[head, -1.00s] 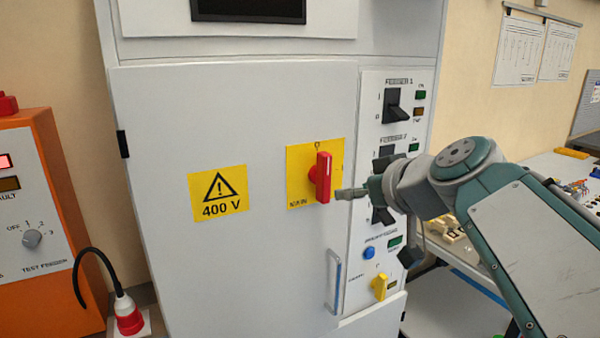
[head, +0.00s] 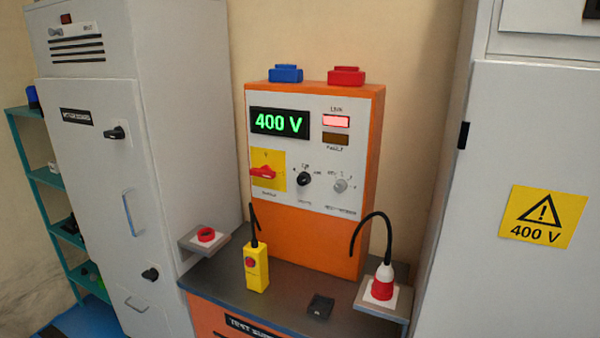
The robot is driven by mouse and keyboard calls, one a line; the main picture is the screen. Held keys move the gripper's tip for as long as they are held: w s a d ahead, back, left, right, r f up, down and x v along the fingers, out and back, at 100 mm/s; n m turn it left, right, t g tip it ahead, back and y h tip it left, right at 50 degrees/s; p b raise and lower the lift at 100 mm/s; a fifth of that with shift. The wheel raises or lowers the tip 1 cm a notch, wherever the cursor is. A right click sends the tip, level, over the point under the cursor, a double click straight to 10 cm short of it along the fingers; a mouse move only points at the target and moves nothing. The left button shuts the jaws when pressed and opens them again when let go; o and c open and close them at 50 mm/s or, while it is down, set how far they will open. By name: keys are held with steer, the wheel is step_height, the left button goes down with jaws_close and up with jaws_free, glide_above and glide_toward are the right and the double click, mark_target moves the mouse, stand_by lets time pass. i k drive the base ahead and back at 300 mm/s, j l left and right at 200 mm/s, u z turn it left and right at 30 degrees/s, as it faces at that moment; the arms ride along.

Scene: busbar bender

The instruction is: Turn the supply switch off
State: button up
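The orange test supply unit (head: 313,240) stands in the middle of the head view. Its supply switch (head: 263,173) is a red rotary handle on a yellow plate at the left of the white panel. The handle lies roughly horizontal, slightly tilted. The display (head: 279,123) above it reads 400 V in green. The lamp marked live (head: 336,121) glows red, and the fault lamp (head: 335,139) below is dark. My gripper is not in the current view.
A yellow pendant control (head: 256,270), a small black block (head: 320,306) and a red-white plug (head: 382,284) with a black cable are on the bench. A red button (head: 206,235) sits at its left. Grey cabinets (head: 120,200) flank the bench.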

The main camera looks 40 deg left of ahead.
mark_target(265, 171)
steer(key=u, duration=1.95)
steer(key=i+j+z, duration=0.3)
steer(key=i+j, duration=0.3)
steer(key=i+j+z, duration=0.3)
steer(key=i+j, duration=0.35)
steer(key=j, duration=0.15)
